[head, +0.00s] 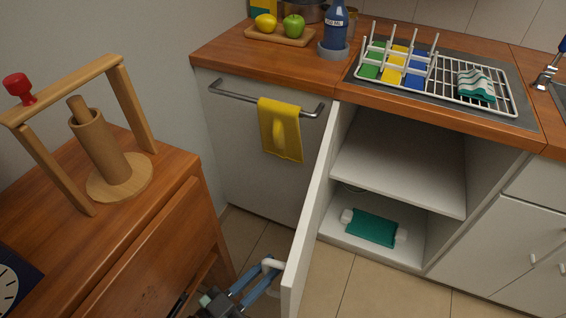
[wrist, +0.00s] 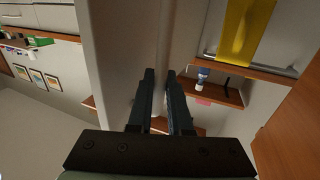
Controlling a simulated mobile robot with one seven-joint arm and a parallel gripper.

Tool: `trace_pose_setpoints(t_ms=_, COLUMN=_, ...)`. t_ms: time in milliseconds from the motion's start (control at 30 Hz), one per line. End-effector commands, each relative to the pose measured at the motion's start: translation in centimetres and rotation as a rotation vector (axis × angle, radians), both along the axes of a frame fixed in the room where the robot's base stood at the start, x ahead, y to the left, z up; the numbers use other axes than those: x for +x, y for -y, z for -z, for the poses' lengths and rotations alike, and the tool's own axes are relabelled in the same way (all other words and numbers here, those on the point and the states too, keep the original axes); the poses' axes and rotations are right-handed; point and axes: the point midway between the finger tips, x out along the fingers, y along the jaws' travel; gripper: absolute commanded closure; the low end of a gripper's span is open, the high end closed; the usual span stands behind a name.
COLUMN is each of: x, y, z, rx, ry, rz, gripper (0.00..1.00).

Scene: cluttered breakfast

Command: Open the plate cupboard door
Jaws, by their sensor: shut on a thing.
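The white cupboard door (head: 311,220) is swung wide open and stands out from the cupboard under the dish rack in the head view. The cupboard (head: 400,165) shows one inner shelf, with a teal and white item (head: 372,228) lying on its floor. My gripper (head: 268,273) is at the outer face of the door, low and near its free edge, shut on the pale door handle (head: 272,264). In the wrist view my gripper's dark fingers (wrist: 161,78) point at the door's pale surface (wrist: 122,40). The exact contact with the handle is partly hidden.
A dishwasher-like front (head: 245,150) with a bar and a yellow cloth (head: 281,130) stands left of the door. A wooden cabinet (head: 150,235) is close on the left. The counter above holds a dish rack (head: 435,75). Some tiled floor (head: 375,295) is free.

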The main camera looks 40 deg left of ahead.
Motion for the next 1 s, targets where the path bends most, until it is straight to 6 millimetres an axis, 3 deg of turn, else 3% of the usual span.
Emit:
trace_pose_setpoints(t_ms=433, x=-0.1, y=-0.5, z=0.1, rx=0.0, ry=-0.003, rz=-0.003, gripper=1.0)
trace_pose_setpoints(t_ms=467, x=-0.1, y=-0.5, z=0.2, rx=0.0, ry=-0.003, rz=-0.003, gripper=0.81)
trace_pose_setpoints(t_ms=533, x=-0.1, y=-0.5, z=0.1, rx=0.0, ry=-0.003, rz=-0.002, gripper=0.7)
trace_pose_setpoints(t_ms=833, x=-0.2, y=-0.4, z=0.1, rx=0.0, ry=-0.002, rz=-0.001, gripper=0.7)
trace_pose_setpoints(t_ms=1000, x=-1.9, y=-0.7, z=0.0, rx=0.002, ry=-0.005, rz=-0.003, gripper=0.7)
